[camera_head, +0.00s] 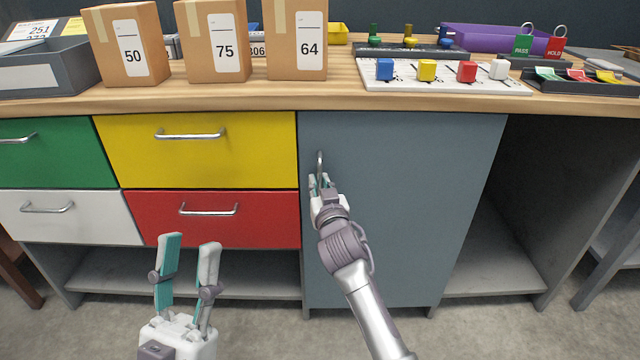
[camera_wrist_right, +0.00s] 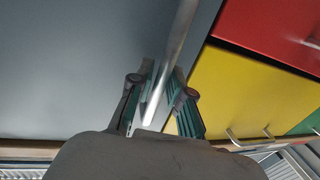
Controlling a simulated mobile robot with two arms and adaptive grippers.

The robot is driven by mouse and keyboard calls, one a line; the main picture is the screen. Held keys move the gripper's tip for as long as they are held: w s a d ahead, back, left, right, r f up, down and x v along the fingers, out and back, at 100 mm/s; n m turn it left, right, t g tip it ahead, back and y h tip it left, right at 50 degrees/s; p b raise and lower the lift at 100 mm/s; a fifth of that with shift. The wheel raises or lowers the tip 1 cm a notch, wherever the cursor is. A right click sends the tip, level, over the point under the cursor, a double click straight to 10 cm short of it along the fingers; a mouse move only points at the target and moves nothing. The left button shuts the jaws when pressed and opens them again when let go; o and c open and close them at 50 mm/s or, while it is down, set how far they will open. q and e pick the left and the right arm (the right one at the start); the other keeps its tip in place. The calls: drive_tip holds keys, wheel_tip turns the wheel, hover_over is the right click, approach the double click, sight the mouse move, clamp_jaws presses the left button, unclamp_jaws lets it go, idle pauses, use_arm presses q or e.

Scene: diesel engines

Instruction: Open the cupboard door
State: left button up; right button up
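The cupboard door (camera_head: 420,215) is a flat grey-blue panel and looks shut in its frame. Its vertical metal handle (camera_head: 319,162) is near the upper left edge of the door. My right gripper (camera_head: 319,180) is at the handle, partly covering its lower end. In the right wrist view, the handle bar (camera_wrist_right: 176,55) runs between the two fingers of my right gripper (camera_wrist_right: 162,80). The fingers look apart, with a gap to the bar on the left side. My left gripper (camera_head: 190,245) is open and empty, in front of the red drawer.
Left of the door are green (camera_head: 50,155), yellow (camera_head: 200,155), white (camera_head: 65,218) and red (camera_head: 215,228) drawers with protruding handles. Cardboard boxes (camera_head: 215,45) stand on the wooden worktop (camera_head: 200,96). An open bay (camera_head: 540,200) lies right of the door.

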clamp_jaws()
